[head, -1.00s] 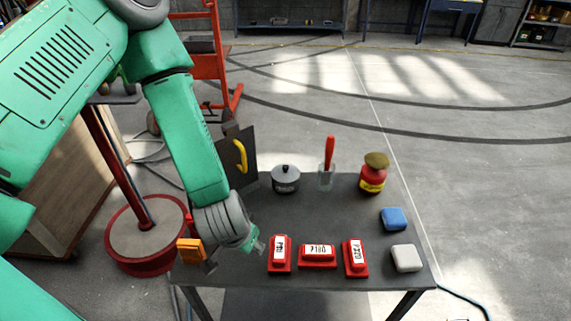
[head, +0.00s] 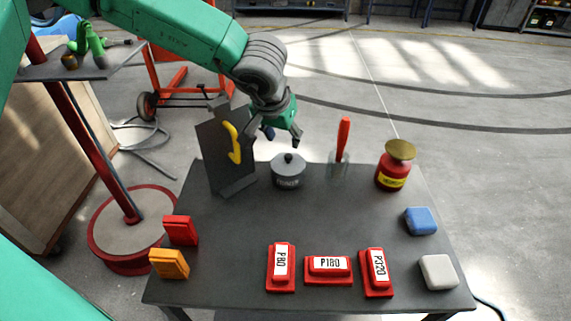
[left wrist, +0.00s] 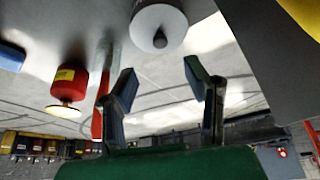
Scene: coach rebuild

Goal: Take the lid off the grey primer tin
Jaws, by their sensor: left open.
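The grey primer tin (head: 288,178) stands upright on the dark table, its lid (head: 288,161) on top with a black knob. In the left wrist view the lid (left wrist: 158,27) shows as a pale disc with a dark knob (left wrist: 160,41). My left gripper (head: 284,142) is above and just behind the tin, apart from the knob. In the left wrist view its two fingers (left wrist: 160,80) are spread with nothing between them. My right gripper is not in view.
A dark stand with a yellow hook (head: 233,142) is left of the tin. A red-handled tool in a glass (head: 342,140) and a red bottle (head: 392,175) are to the right. Red sanding blocks (head: 328,270), a blue block (head: 420,221) and a white block (head: 437,271) sit nearer. The table's middle (head: 280,220) is clear.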

